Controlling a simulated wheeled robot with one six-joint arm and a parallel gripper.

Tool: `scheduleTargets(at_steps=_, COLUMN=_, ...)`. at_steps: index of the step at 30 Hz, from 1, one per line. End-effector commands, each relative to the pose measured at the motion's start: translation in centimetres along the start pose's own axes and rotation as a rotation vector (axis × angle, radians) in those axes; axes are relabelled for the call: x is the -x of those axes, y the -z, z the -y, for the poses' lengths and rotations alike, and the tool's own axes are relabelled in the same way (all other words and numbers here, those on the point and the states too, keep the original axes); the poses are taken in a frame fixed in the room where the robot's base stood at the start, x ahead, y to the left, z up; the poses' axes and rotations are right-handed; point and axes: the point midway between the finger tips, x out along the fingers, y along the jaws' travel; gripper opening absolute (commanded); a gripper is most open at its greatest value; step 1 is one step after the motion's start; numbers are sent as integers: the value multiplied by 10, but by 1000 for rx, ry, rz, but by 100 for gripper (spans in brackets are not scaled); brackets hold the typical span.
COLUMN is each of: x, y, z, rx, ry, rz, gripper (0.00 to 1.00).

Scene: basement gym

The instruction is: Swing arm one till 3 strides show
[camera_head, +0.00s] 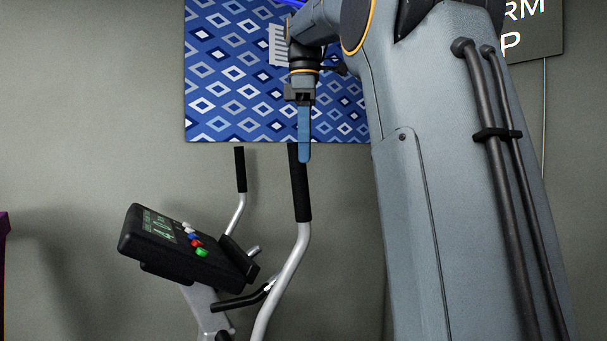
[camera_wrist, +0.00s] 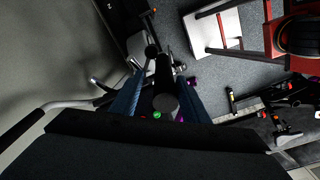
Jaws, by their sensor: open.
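An elliptical trainer's two swing arms stand upright in the head view. The nearer arm (camera_head: 301,195) has a black grip on a silver bar; the farther arm (camera_head: 240,170) is shorter in view, to its left. My gripper (camera_head: 304,150) points down at the top of the nearer grip, its blue finger overlapping it. In the wrist view, my gripper's (camera_wrist: 160,90) two blue fingers stand apart, with a black grip (camera_wrist: 165,72) between them; I cannot tell if they touch it. The console (camera_head: 180,243) has a lit green display, too small to read surely.
Colored buttons (camera_head: 195,240) sit on the console beside its display. A blue patterned panel (camera_head: 230,80) hangs on the wall behind. In the wrist view, a red-framed machine (camera_wrist: 265,35) and dark gym equipment (camera_wrist: 270,100) stand to the right on grey floor.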

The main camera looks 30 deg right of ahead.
Motion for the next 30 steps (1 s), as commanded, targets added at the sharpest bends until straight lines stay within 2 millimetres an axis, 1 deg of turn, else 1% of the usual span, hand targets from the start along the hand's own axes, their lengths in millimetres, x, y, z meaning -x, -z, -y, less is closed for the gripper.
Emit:
scheduleTargets(at_steps=6, x=-31, y=0, z=2, rx=0, ry=4, rz=1, gripper=42)
scheduleTargets(at_steps=12, x=-54, y=0, z=2, rx=0, ry=3, rz=1, gripper=42)
scheduleTargets(at_steps=17, x=-61, y=0, z=1, rx=0, ry=1, rz=0, gripper=42)
scheduleTargets(at_steps=24, x=-62, y=0, z=1, rx=0, ry=1, rz=0, gripper=42)
scheduleTargets(at_steps=26, x=-62, y=0, z=1, rx=0, ry=1, rz=0, gripper=32)
scheduleTargets(at_steps=30, x=-62, y=0, z=0, rx=0, ry=-1, rz=0, gripper=8)
